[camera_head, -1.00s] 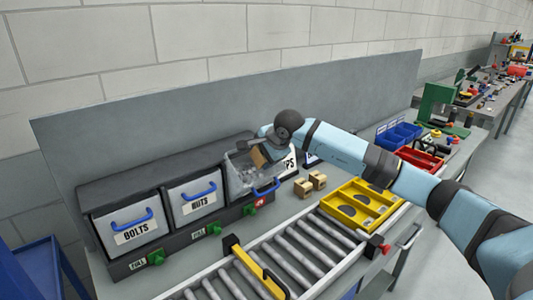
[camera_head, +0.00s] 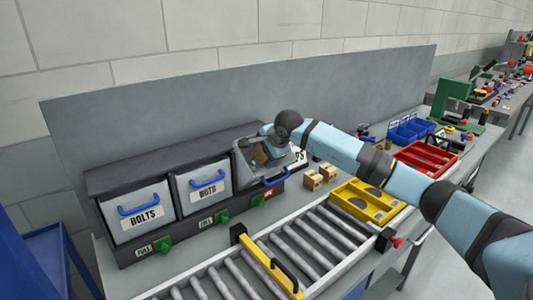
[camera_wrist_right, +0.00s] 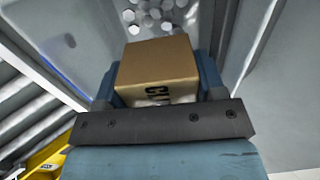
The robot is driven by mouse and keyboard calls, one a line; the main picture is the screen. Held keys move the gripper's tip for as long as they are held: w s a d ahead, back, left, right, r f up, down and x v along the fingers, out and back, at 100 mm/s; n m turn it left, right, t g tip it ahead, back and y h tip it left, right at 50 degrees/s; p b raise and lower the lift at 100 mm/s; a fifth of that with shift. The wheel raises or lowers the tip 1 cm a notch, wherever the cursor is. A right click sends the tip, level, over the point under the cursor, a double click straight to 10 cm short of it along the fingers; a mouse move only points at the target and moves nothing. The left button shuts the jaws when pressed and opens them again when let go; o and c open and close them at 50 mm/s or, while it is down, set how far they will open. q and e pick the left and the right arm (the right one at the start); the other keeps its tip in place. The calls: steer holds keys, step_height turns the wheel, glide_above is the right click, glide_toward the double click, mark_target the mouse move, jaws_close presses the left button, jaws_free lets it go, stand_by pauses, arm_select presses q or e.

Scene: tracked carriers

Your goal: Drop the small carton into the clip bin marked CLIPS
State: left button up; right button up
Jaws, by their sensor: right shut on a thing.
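My right gripper (camera_head: 260,145) is at the mouth of the clip bin (camera_head: 243,172), the tilted-open bin at the right end of the row. In the right wrist view, the gripper (camera_wrist_right: 158,90) is shut on a small brown carton (camera_wrist_right: 157,62) with dark print. Beyond the carton, the bin's inside shows several pale round pieces (camera_wrist_right: 150,15). In the head view the carton (camera_head: 259,154) is partly hidden by the gripper. The CLIPS label is mostly covered by my arm; only its end shows. My left gripper is not in view.
Closed bins marked BOLTS (camera_head: 139,212) and NUTS (camera_head: 203,186) stand to the left. Two small cartons (camera_head: 320,177) sit on the bench right of the clip bin. A yellow tray (camera_head: 366,203), a red tray (camera_head: 425,160) and a roller conveyor (camera_head: 292,245) lie in front and right.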

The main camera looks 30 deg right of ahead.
steer(key=o, duration=0.9)
steer(key=shift+o, duration=1.1)
steer(key=shift+s+r, duration=0.1)
steer(key=shift+d+r, duration=0.1)
steer(key=shift+r, duration=0.1)
steer(key=shift+s+d+r, duration=0.1)
steer(key=shift+s+r, duration=0.05)
steer(key=shift+r, duration=0.4)
steer(key=v, duration=1.2)
steer(key=shift+s+f+b, duration=0.2)
steer(key=shift+s+b, duration=0.15)
steer(key=shift+s, duration=0.05)
